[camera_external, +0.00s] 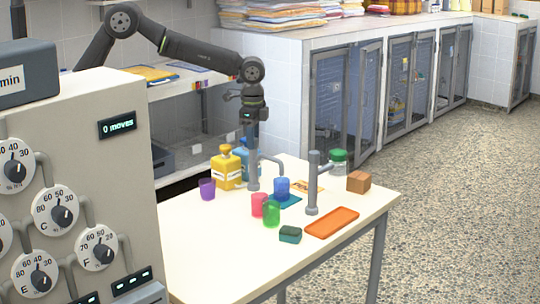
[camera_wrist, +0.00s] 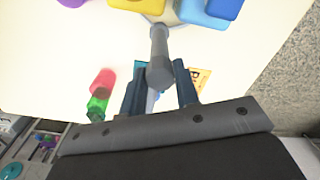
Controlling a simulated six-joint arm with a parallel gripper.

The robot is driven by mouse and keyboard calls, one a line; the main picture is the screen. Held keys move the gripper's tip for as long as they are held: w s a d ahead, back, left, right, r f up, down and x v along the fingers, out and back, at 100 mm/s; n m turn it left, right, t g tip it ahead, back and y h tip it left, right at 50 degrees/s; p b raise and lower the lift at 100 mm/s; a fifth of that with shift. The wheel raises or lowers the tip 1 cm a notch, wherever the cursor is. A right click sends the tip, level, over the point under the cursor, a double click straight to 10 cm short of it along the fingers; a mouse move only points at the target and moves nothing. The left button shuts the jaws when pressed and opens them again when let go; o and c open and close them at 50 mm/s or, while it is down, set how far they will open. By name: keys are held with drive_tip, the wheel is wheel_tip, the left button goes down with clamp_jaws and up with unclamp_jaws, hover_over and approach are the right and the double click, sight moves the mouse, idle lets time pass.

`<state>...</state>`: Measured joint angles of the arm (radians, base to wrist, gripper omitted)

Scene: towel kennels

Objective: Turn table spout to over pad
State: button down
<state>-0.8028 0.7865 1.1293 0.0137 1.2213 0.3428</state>
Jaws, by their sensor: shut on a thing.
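The table spout (camera_external: 270,157) is a grey tap on the table, with an upright post and an arm bent over to the right. In the external view its tip appears just above the blue cup (camera_external: 282,185), which stands on a teal pad (camera_external: 292,199). My gripper (camera_external: 253,148) points down at the top of the post. In the wrist view the grey spout (camera_wrist: 160,58) lies between the two dark fingers of my gripper (camera_wrist: 160,92), which are shut on it. The cup and pad are mostly hidden there behind spout and fingers.
A second grey post (camera_external: 313,190) stands to the right, near an orange tray (camera_external: 332,222) and a brown block (camera_external: 358,182). A red cup (camera_external: 259,204), green cup (camera_external: 271,214), purple cup (camera_external: 207,188) and yellow bottle (camera_external: 226,170) stand around. A dark green sponge (camera_external: 290,234) lies in front.

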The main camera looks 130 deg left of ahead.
drive_tip(key=shift+r, duration=0.1)
drive_tip(key=c, duration=1.1)
unclamp_jaws()
drive_tip(key=shift+r, duration=0.1)
wheel_tip(320, 180, up, 17)
drive_tip(key=shift+d, duration=0.15)
wheel_tip(320, 180, down, 17)
drive_tip(key=shift+f, duration=0.2)
drive_tip(key=shift+r, duration=0.1)
